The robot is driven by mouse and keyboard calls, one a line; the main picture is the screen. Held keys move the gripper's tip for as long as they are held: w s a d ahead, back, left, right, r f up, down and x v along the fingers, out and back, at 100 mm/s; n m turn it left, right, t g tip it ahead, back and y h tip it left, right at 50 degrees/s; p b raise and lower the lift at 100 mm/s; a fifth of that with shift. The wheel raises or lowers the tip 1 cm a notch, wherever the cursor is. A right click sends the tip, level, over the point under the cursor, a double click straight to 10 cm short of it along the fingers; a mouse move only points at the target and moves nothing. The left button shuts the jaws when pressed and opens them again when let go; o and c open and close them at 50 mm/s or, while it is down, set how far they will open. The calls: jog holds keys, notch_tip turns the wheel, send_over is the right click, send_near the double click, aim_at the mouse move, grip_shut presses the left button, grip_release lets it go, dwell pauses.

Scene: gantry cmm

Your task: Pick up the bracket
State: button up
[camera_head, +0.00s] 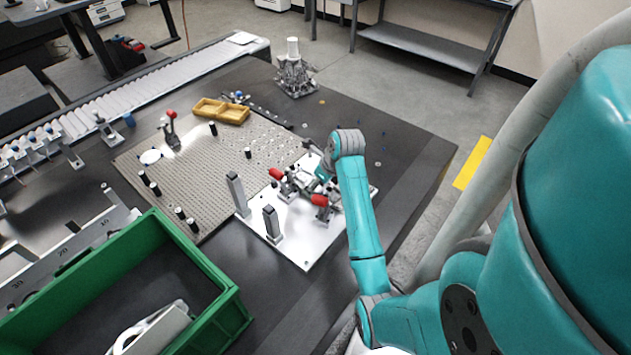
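A pale grey angular part with a rounded opening (155,330) lies in the green crate (205,262) at the lower left and looks like a bracket. The picture does not settle whether it is the task's bracket. My teal arm reaches over the white fixture plate (305,245), right of the middle. My gripper (318,178) is at the far end of the arm, over or beside the red-handled clamps (320,200). It is small and partly hidden by my wrist, so its fingers and anything between them cannot be made out.
Two grey posts (236,193) (271,222) stand on the fixture plate. A perforated board (200,185) with black pegs and a yellow tray (221,110) lies left of it. A metal stand (294,72) is at the back. Dark table surface is free at the right.

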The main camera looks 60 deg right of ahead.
jog(key=shift+w+f, duration=0.15)
jog(key=shift+f, duration=0.2)
jog(key=c, duration=1.6)
